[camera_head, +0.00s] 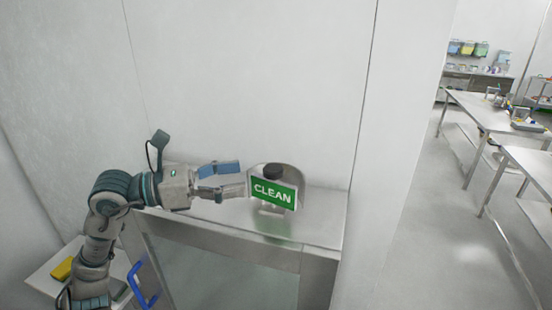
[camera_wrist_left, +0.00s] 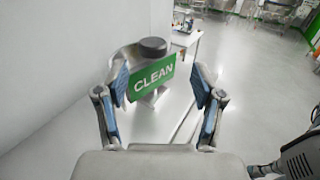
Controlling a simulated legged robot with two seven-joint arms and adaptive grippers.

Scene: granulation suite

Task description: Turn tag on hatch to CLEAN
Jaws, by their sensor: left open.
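A green tag (camera_head: 273,194) with the white word CLEAN hangs on a rounded metal plate with a black knob (camera_head: 272,172). The plate stands on top of a metal cabinet, the hatch (camera_head: 325,215). My left gripper (camera_head: 246,178) is open, its fingers pointing right toward the tag. In the left wrist view, the tag (camera_wrist_left: 155,78) and knob (camera_wrist_left: 153,47) show between the two blue-padded fingers. The tag's left edge is close to the left finger; I cannot tell if they touch. The tag's back side is hidden. My right gripper is not in view.
A small white table (camera_head: 48,283) with a yellow item (camera_head: 62,269) stands at lower left. A blue handle (camera_head: 141,285) is on the cabinet front. A white wall is close behind. Steel tables (camera_head: 490,115) stand at the right beyond open grey floor.

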